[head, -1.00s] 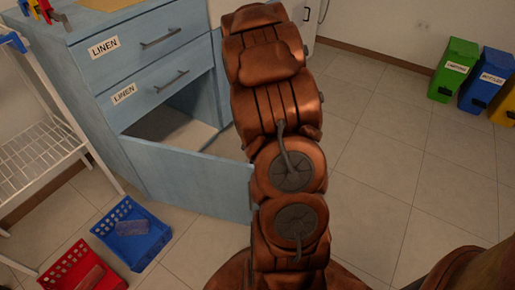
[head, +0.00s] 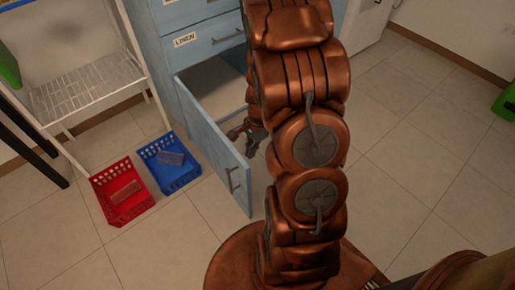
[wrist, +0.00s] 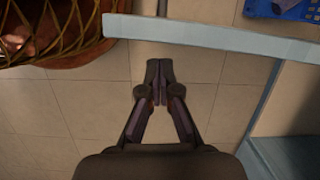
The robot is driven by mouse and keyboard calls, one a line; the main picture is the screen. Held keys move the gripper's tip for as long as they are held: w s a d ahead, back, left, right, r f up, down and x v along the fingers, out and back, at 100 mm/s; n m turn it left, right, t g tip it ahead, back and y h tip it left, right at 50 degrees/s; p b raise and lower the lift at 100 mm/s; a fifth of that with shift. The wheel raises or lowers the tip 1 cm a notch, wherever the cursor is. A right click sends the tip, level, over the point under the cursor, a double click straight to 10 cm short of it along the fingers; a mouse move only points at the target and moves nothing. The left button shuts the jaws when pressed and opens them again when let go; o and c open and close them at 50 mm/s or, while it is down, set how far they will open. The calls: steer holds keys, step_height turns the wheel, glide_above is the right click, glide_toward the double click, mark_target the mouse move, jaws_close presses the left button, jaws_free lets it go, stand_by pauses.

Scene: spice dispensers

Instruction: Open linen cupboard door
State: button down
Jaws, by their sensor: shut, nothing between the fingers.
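The light blue linen cupboard (head: 200,60) stands at the top centre of the head view, and its lower door (head: 215,150) stands wide open, swung out toward the camera. The door's grey bar handle (head: 232,180) is near its free edge. My gripper (head: 238,133) is partly hidden behind my arm, on the inner side of the door. In the wrist view my gripper (wrist: 158,75) is shut and empty, fingertips together. The door's top edge (wrist: 215,38) crosses just beyond the fingertips; whether they touch it I cannot tell. The cupboard body (wrist: 288,155) is at lower right.
A blue basket (head: 183,180) and a red basket (head: 130,216), each holding an item, sit on the floor left of the door. A white wire rack (head: 85,92) stands behind them. Tiled floor is clear to the right. A green bin (head: 506,103) is at the right edge.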

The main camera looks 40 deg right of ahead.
steer(key=shift+a, duration=0.4)
steer(key=shift+w, duration=0.1)
steer(key=s+d+r+p, duration=0.1)
steer(key=d+r+p, duration=0.2)
steer(key=d+r, duration=0.3)
steer(key=v, duration=0.3)
steer(key=shift+a+r, duration=0.2)
steer(key=shift+r, duration=0.2)
steer(key=shift+s+a, duration=0.1)
